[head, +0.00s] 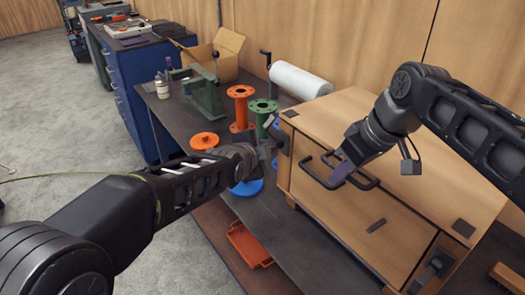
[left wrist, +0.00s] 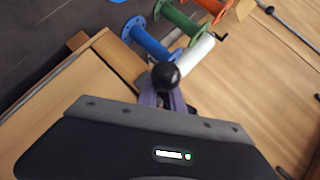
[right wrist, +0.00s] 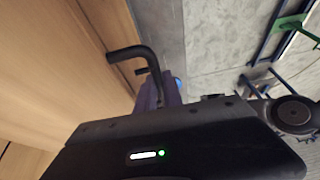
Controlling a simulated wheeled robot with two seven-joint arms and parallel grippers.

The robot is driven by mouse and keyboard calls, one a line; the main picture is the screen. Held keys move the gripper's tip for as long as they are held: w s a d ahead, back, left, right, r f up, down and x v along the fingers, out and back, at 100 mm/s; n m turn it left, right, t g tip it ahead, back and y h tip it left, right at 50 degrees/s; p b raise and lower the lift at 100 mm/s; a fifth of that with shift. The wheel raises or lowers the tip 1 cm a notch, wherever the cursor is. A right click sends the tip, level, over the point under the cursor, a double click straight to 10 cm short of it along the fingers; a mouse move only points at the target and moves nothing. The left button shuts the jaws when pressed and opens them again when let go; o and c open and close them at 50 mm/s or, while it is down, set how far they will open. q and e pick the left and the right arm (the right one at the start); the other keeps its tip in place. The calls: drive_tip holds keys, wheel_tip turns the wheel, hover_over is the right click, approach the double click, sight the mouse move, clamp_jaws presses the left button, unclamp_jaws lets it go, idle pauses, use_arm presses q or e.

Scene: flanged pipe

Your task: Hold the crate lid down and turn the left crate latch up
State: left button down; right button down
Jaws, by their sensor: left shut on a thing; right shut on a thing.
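The wooden crate (head: 365,215) stands on the dark bench with its lid (head: 345,115) lying closed. My right gripper (head: 343,172) is shut on the black bar handle (head: 312,176) on the crate's front side. The handle also shows in the right wrist view (right wrist: 135,54) beside the purple fingers. My left gripper (head: 262,155) is at the crate's left front corner, shut on the left latch, whose black ball knob (left wrist: 165,75) stands between the purple fingers in the left wrist view. The fingers hide most of that latch. The right latch (head: 432,268) is at the far front corner.
Orange and green spools (head: 262,112), a white roll (head: 300,80) and an open cardboard box (head: 220,52) stand on the bench beyond the crate. An orange tray (head: 248,243) is on the lower shelf. A padlock (head: 410,160) is near my right arm.

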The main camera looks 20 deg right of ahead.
drive_tip(key=shift+s+d+f, duration=0.1)
drive_tip(key=shift+d+f, duration=0.05)
drive_tip(key=shift+d, duration=0.1)
use_arm(q)
drive_tip(key=shift+w+d+r+m+g+y, duration=0.2)
drive_tip(key=shift+r+m+g+y, duration=0.25)
drive_tip(key=shift+y, duration=0.6)
drive_tip(key=shift+w+d+r+m+g+y, duration=0.1)
drive_tip(key=shift+w+r+m+g+y, duration=0.15)
drive_tip(key=shift+r+g+y, duration=0.55)
drive_tip(key=shift+w+d+r+m+g+y, duration=0.15)
drive_tip(key=shift+r+m+y, duration=0.2)
drive_tip(key=shift+y, duration=0.9)
drive_tip(key=shift+a, duration=0.1)
use_arm(e)
drive_tip(key=shift+d, duration=0.1)
use_arm(q)
drive_tip(key=c, duration=1.5)
unclamp_jaws()
drive_tip(key=shift+s, duration=0.1)
drive_tip(key=shift+s+r, duration=0.35)
drive_tip(key=shift+r, duration=0.15)
drive_tip(key=v, duration=1.1)
drive_tip(key=shift+a+f, duration=0.1)
